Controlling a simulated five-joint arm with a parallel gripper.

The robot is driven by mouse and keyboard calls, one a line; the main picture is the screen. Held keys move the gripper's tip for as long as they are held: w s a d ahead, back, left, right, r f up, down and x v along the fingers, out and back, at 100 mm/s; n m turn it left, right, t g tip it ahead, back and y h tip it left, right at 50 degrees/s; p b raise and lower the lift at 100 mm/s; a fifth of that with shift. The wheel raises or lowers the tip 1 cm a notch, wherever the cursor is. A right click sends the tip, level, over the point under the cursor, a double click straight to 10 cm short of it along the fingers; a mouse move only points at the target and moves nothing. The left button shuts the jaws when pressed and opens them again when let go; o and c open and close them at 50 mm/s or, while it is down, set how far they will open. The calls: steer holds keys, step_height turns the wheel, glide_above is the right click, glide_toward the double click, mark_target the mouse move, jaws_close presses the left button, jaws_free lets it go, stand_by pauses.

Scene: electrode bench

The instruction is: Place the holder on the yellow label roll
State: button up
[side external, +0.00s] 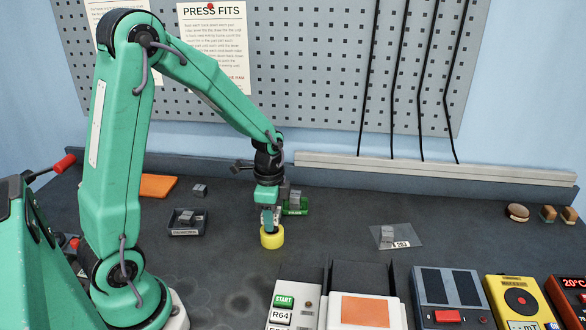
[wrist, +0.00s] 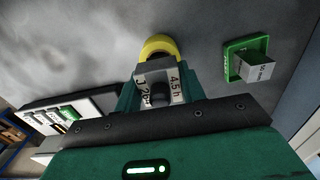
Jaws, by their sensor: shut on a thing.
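The yellow label roll (side external: 272,240) stands on the dark bench directly below my gripper (side external: 268,222). It also shows in the wrist view (wrist: 158,44), just beyond the fingertips. In the wrist view the holder overlaps the near part of the roll. In the side view the fingers mostly hide the holder, low over the roll. I cannot tell whether holder and roll touch.
A green tray (side external: 303,211) with a grey piece stands close behind to the right. A dark tray (side external: 175,230) with a grey piece stands left. A clear bag (side external: 411,241) with a grey piece lies right. Instruments line the front right; bench left and right of the roll is clear.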

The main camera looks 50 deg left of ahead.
steer(key=shift+f, duration=0.25)
steer(key=shift+f, duration=0.15)
steer(key=o, duration=1.2)
step_height(320, 180, up, 12)
steer(key=shift+r, duration=0.15)
stand_by(0.5)
